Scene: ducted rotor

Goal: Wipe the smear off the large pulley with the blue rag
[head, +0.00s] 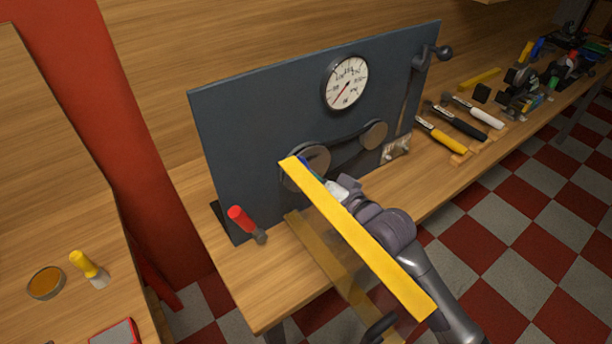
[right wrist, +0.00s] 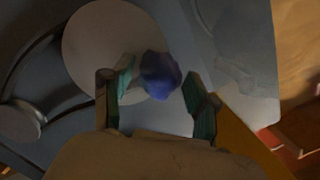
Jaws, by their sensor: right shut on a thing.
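The large pulley (head: 318,158) is a grey disc low on the dark upright panel. It fills the upper middle of the right wrist view as a pale disc (right wrist: 90,45). My right gripper (right wrist: 155,90) is shut on the blue rag (right wrist: 160,76), a dark blue lump between its fingers, in front of the pulley's edge. I cannot tell whether the rag touches the pulley. In the head view a yellow bar partly hides my right gripper (head: 322,180) and the pulley, and only a sliver of blue shows. I make out no smear. My left gripper is not in view.
The yellow bar (head: 370,240) edges a see-through guard beside my right arm. A belt links the smaller pulley (head: 374,135). The panel (head: 245,130) carries a gauge (head: 345,83) and a lever (head: 418,75).

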